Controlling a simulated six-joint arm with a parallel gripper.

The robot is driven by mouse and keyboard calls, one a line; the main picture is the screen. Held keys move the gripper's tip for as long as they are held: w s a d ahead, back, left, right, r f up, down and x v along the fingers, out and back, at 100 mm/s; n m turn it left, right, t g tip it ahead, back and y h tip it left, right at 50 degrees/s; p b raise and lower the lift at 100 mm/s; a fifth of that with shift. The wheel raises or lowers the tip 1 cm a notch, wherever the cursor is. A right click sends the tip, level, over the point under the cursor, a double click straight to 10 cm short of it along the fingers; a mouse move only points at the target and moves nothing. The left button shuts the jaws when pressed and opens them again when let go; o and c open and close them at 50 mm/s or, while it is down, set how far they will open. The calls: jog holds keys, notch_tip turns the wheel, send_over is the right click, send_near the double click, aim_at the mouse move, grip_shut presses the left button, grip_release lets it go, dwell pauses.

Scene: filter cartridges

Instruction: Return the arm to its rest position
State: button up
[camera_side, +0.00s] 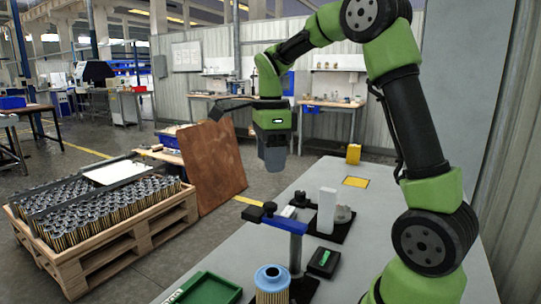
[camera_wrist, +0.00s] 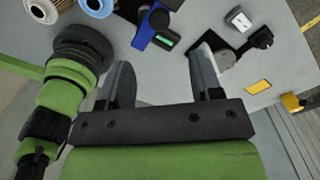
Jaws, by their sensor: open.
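My gripper (camera_side: 275,162) hangs in the air above the far left part of the grey worktable (camera_side: 390,215), pointing down. It is well above the table and apart from everything on it. In the wrist view, its two dark fingers (camera_wrist: 160,62) stand apart with nothing between them. A filter cartridge (camera_side: 272,284) with a blue ring on top stands upright at the table's near edge. Its blue end (camera_wrist: 97,6) shows at the top edge of the wrist view, beside another round cartridge-like end (camera_wrist: 43,10).
A blue clamp stand (camera_side: 283,223), a small black box with a green display (camera_side: 323,262) and a white upright block (camera_side: 327,210) stand on the table. A green tray (camera_side: 206,289) is at the front. A yellow box (camera_side: 353,154) sits farther back. A cartridge-filled pallet (camera_side: 130,240) stands on the floor left.

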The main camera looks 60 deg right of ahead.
dwell(0.4)
jog(key=s+a+r+n+t+y, duration=0.1)
jog(key=s+a+r+n+t, duration=0.1)
jog(key=s+a+n, duration=0.5)
jog(key=s+a+r+n+t+y, duration=0.1)
jog(key=s+a+n+t, duration=0.4)
jog(key=n, duration=1.1)
jog(key=shift+s+a+r, duration=0.8)
jog(key=shift+s+a, duration=0.15)
